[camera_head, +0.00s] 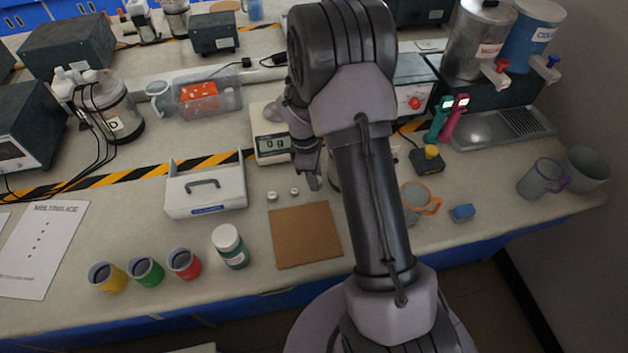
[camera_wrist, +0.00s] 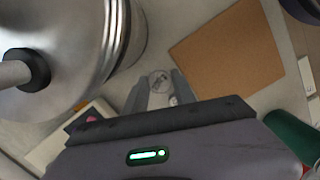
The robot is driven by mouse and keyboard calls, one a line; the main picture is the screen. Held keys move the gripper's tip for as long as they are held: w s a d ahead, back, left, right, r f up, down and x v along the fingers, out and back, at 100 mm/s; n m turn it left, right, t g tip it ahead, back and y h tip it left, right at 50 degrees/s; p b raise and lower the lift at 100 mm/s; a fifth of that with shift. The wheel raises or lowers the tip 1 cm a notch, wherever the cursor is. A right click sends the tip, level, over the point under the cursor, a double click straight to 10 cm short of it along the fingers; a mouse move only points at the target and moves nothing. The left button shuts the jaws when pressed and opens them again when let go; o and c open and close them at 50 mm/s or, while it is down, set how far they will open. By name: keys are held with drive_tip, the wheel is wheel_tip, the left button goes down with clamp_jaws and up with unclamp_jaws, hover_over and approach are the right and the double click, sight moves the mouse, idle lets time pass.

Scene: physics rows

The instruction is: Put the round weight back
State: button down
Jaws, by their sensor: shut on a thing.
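My gripper (camera_head: 312,182) is low over the bench, behind the brown board and right of two small pale round pieces (camera_head: 272,196) (camera_head: 294,191). In the wrist view, my gripper (camera_wrist: 160,86) is shut on a small round metallic weight (camera_wrist: 160,79) between its fingertips. A second small shiny shape shows close to the right finger; I cannot tell if it is part of the weight. In the head view the held weight is hidden or too small to make out. A balance (camera_head: 262,155) with a lit display stands behind my gripper, partly hidden by my arm.
A brown board (camera_head: 306,236) lies in front of my gripper. A white case with a grey handle (camera_head: 205,190) stands to the left. A bottle (camera_head: 229,247) and several coloured cups stand at the front left. A large metal vessel (camera_wrist: 60,45) is close in the wrist view.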

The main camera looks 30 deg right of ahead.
drive_tip(key=shift+w+d+f, duration=0.1)
drive_tip(key=shift+w+d, duration=0.1)
drive_tip(key=shift+w, duration=0.25)
drive_tip(key=shift+w+d+f, duration=0.1)
drive_tip(key=shift+w+d, duration=0.1)
drive_tip(key=shift+w, duration=0.25)
drive_tip(key=f, duration=0.1)
drive_tip(key=f+b, duration=0.2)
drive_tip(key=shift+w+d+f, duration=0.15)
drive_tip(key=shift+w+f, duration=0.15)
drive_tip(key=shift+f, duration=0.05)
drive_tip(key=shift+r, duration=0.2)
drive_tip(key=c, duration=1)
unclamp_jaws()
drive_tip(key=shift+f, duration=0.15)
drive_tip(key=shift+c, duration=0.2)
